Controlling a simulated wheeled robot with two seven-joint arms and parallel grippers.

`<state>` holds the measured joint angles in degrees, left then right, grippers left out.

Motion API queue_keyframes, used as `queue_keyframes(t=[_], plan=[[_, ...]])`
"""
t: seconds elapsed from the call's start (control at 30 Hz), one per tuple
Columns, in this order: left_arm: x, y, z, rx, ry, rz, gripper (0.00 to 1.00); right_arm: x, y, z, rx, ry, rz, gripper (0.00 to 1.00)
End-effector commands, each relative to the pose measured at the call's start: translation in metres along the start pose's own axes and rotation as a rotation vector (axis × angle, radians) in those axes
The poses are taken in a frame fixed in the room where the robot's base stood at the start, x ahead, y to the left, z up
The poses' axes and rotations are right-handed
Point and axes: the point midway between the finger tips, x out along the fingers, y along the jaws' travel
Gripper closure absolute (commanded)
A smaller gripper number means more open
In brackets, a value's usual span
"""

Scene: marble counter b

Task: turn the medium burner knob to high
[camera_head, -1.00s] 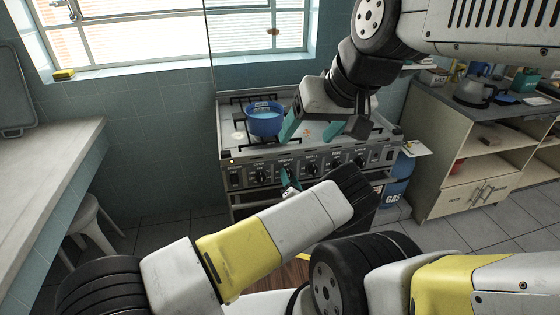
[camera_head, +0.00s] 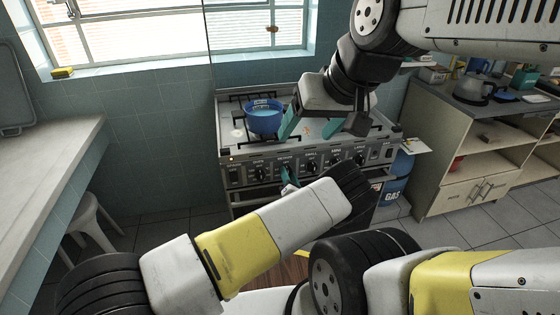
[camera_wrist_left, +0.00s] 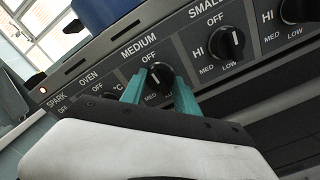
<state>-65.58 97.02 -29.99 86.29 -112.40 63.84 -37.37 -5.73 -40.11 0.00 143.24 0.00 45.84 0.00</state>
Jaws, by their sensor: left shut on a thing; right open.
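The medium burner knob (camera_wrist_left: 158,81) is a black dial under the word MEDIUM on the stove's front panel. In the left wrist view my left gripper (camera_wrist_left: 160,84) has its teal fingers on either side of it, shut on it. The OFF mark is visible above the knob; MED and part of LOW show below, and the left finger covers the HI side. The knob's exact pointing direction is hard to read. In the head view my left gripper (camera_head: 287,174) reaches the panel from below. My right gripper (camera_head: 310,126) is open and empty above the cooktop.
The stove (camera_head: 236,146) carries a blue pot (camera_head: 264,120) at its back left. The small burner knob (camera_wrist_left: 226,42) is right of the medium one; the oven knob (camera_wrist_left: 104,91) is left. A blue gas cylinder (camera_head: 394,190) and a cabinet (camera_head: 468,187) stand to the right.

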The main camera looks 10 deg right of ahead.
Motion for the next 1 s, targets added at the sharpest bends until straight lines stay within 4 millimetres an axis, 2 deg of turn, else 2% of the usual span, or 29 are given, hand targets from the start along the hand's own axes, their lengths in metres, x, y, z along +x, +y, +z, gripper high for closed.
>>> queue_keyframes(t=[0.2,0.47,0.73,1.0], plan=[[0.0009,-0.0005,-0.0001,-0.206,0.002,-0.002,0.86,0.0,0.0,0.0,0.0,0.0,0.0,0.29],[0.001,-0.0006,-0.0001,-0.226,0.001,-0.002,0.86,0.0,0.0,0.0,0.0,0.0,0.0,0.29],[0.0022,0.0,0.0,-0.458,0.001,0.0,0.86,0.0,0.0,0.0,0.0,0.0,0.0,0.29],[0.0025,-0.0001,0.0003,-0.487,0.0,-0.001,0.86,0.0,0.0,0.0,0.0,0.0,0.0,0.29]])
